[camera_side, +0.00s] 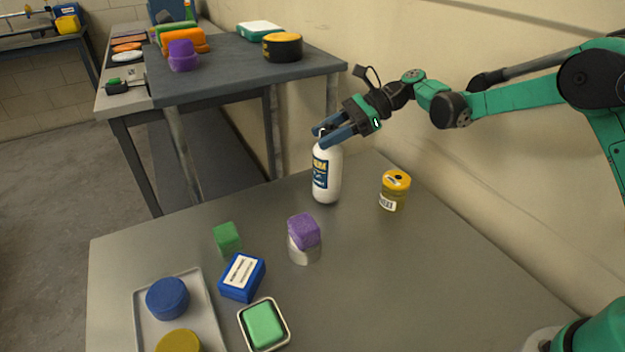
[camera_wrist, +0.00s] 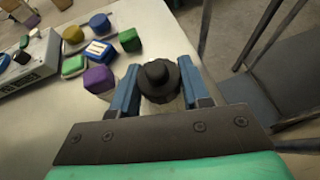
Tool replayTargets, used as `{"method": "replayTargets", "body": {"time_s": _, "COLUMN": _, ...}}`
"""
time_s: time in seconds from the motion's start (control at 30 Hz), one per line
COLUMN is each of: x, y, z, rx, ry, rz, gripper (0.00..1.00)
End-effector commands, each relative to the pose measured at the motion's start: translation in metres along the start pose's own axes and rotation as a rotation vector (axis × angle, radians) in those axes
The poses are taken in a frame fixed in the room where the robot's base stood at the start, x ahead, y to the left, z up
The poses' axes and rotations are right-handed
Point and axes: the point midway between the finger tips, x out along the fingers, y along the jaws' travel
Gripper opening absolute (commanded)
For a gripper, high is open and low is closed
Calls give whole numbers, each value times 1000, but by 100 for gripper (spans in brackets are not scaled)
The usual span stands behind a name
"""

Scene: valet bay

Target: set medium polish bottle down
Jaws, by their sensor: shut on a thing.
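The white polish bottle (camera_side: 327,178) with a blue label stands upright near the far edge of the grey table (camera_side: 410,262). I cannot tell whether its base touches the table or hangs just above it. My gripper (camera_side: 332,138) is shut on the bottle's upper part, coming in from the right. In the wrist view, the bottle's dark round cap (camera_wrist: 158,80) sits between the two blue fingers of my gripper (camera_wrist: 160,92). The bottle's lower body is hidden there.
A yellow-lidded jar (camera_side: 394,190) stands right of the bottle. A purple block on a pale round tin (camera_side: 304,238), a green block (camera_side: 227,238), a blue box (camera_side: 242,277) and a tray (camera_side: 205,310) are nearer. The table's right part is clear.

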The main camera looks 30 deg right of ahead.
Motion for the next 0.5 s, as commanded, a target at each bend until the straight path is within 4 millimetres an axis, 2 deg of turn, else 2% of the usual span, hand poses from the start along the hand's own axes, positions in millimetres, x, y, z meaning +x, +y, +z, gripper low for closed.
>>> {"method": "replayTargets", "body": {"time_s": 0.37, "x": 2, "y": 0, "z": -4, "rx": 0, "ry": -1, "rz": 0, "gripper": 0}}
{"method": "replayTargets", "body": {"time_s": 0.4, "x": 2, "y": 0, "z": -5, "rx": 0, "ry": 0, "rz": 0, "gripper": 47}}
{"method": "replayTargets", "body": {"time_s": 0.5, "x": 2, "y": 0, "z": -4, "rx": 0, "ry": 0, "rz": 0, "gripper": 73}}
